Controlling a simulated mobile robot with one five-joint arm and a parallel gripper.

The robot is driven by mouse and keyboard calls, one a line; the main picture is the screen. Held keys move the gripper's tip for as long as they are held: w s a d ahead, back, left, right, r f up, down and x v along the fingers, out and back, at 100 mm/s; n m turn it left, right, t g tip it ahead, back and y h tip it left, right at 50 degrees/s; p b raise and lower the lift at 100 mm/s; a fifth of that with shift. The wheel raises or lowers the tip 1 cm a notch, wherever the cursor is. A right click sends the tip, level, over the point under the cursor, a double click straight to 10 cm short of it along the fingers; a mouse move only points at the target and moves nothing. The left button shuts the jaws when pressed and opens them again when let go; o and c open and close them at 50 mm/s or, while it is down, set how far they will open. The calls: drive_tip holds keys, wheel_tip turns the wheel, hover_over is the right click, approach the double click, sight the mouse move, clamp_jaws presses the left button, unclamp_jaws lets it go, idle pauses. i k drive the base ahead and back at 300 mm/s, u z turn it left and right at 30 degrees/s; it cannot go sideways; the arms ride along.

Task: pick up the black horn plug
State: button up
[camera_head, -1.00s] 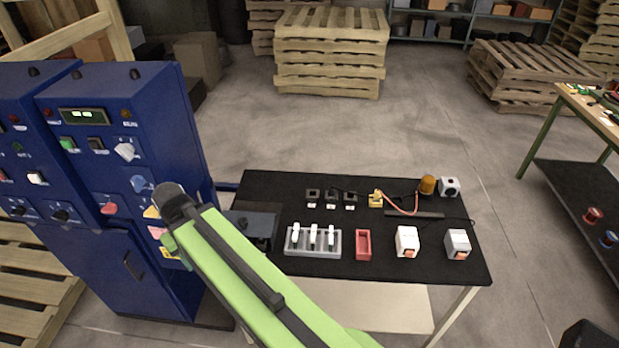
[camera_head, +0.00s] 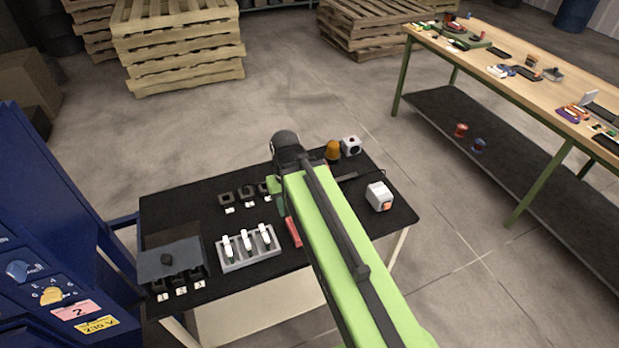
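I cannot pick out the black horn plug for certain. Three small black square pieces stand in a row near the table's back: a left one (camera_head: 226,199), a middle one (camera_head: 246,192) and a right one (camera_head: 264,188), with white labels in front. Several more small black pieces (camera_head: 180,281) with white labels sit at the front of a grey box (camera_head: 170,259) at the table's left end. My green arm reaches over the table and hides part of it. My gripper does not show; it may be behind the arm's dark end joint.
The black-topped table (camera_head: 185,205) also holds a grey tray (camera_head: 262,259) with three white-topped pieces, a partly hidden red tray (camera_head: 292,231), a white switch box (camera_head: 379,197), an orange beacon (camera_head: 333,150) and a white cube (camera_head: 351,146). A blue cabinet (camera_head: 50,190) borders the left; a wooden workbench (camera_head: 520,70) stands right.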

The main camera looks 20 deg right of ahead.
sight(246, 192)
drive_tip(key=z, duration=0.7)
drive_tip(key=k, duration=0.5)
drive_tip(key=u, duration=0.95)
drive_tip(key=i, duration=1)
drive_tip(key=z, duration=0.15)
